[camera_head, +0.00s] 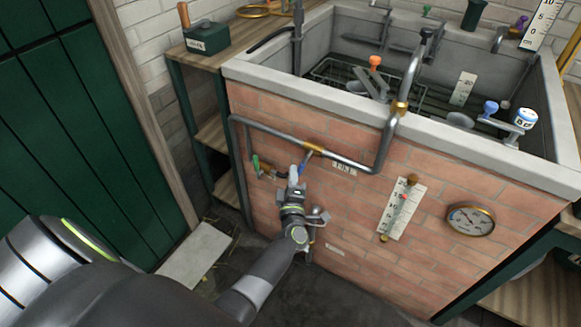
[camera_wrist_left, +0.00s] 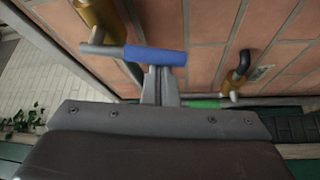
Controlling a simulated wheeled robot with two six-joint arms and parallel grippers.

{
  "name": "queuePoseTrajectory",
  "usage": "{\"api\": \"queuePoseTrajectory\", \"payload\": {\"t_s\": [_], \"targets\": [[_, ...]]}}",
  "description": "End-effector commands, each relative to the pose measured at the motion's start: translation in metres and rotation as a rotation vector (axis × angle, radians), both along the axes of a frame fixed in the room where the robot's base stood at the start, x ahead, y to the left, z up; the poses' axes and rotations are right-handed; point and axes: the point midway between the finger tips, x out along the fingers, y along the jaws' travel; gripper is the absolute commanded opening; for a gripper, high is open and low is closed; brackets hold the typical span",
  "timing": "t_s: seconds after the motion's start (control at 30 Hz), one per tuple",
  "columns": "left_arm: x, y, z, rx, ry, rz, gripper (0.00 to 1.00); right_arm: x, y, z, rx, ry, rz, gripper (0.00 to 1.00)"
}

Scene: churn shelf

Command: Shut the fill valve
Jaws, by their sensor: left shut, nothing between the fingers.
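A blue valve lever (camera_head: 307,160) hangs from a brass fitting on the pipe at the front of the brick basin. In the left wrist view the blue lever (camera_wrist_left: 155,55) lies crosswise right in front of my fingertips. A green valve lever (camera_head: 256,165) sits lower left on a brass tap; it also shows in the left wrist view (camera_wrist_left: 203,103). No readable label tells which is the fill valve. My left gripper (camera_head: 294,174) is shut and empty, its tips at the blue lever; I cannot tell whether they touch. My right gripper is not in view.
The grey pipe (camera_head: 265,128) runs along the brick wall (camera_head: 350,205). A tube gauge plate (camera_head: 402,208) and a round dial (camera_head: 470,219) are to the right. A wooden shelf (camera_head: 212,130) stands left of the basin. The floor in front is mostly clear.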

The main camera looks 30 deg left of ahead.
Motion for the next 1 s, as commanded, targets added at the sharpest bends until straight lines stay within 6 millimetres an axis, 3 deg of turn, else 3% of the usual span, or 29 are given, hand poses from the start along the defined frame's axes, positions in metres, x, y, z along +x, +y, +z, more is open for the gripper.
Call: {"api": "queuePoseTrajectory", "payload": {"t_s": [0.4, 1.0], "targets": [[0.000, -0.016, -0.002, -0.241, 0.009, -0.002, 0.00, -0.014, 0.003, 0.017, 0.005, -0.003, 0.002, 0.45], [0.000, -0.020, -0.004, -0.296, 0.010, -0.002, 0.00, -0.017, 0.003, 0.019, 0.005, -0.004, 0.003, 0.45]]}}
